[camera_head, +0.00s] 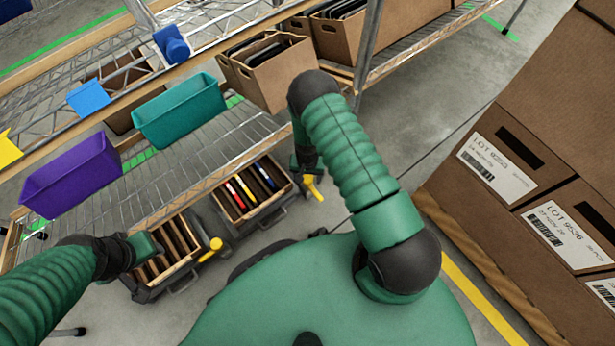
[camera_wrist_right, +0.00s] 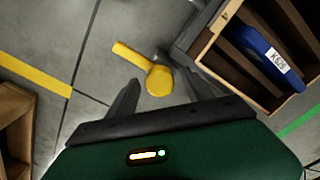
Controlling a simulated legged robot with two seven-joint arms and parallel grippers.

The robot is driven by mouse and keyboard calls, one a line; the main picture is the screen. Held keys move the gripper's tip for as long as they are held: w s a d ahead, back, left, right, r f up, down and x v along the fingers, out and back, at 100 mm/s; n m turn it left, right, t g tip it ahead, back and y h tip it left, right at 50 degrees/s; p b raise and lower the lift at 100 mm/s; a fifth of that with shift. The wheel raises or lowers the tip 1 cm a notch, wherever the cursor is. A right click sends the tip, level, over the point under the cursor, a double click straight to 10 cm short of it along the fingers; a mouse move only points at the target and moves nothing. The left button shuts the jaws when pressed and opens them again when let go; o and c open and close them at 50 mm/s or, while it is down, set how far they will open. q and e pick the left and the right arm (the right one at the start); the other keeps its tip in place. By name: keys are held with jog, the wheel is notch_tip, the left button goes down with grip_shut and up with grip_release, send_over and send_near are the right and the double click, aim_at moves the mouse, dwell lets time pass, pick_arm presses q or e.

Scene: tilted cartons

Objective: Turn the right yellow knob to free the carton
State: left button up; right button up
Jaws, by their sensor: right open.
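The right yellow knob (camera_head: 314,188) sticks out beside the right tilted carton (camera_head: 232,216), an open wooden box holding several coloured slim items. My right gripper (camera_head: 308,172) is over the knob, partly hidden by its own arm. In the right wrist view the knob (camera_wrist_right: 158,81), with its lever pointing up and left, lies between the open fingers of the right gripper (camera_wrist_right: 161,78). I cannot tell whether they touch it. The carton (camera_wrist_right: 212,62) shows there at upper right, with a blue labelled item inside. My left gripper (camera_head: 146,249) is at the left carton; its fingers are not clear.
The left carton (camera_head: 190,262) has a second yellow knob (camera_head: 213,246) at its side. A wire shelf with purple (camera_head: 72,176) and teal bins (camera_head: 180,111) stands behind. Stacked brown boxes (camera_head: 530,165) stand at right. Floor between is free.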

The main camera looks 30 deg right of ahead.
jog(key=shift+r, duration=0.1)
notch_tip(320, 180, up, 16)
jog(key=p, duration=0.9)
jog(key=shift+r, duration=0.25)
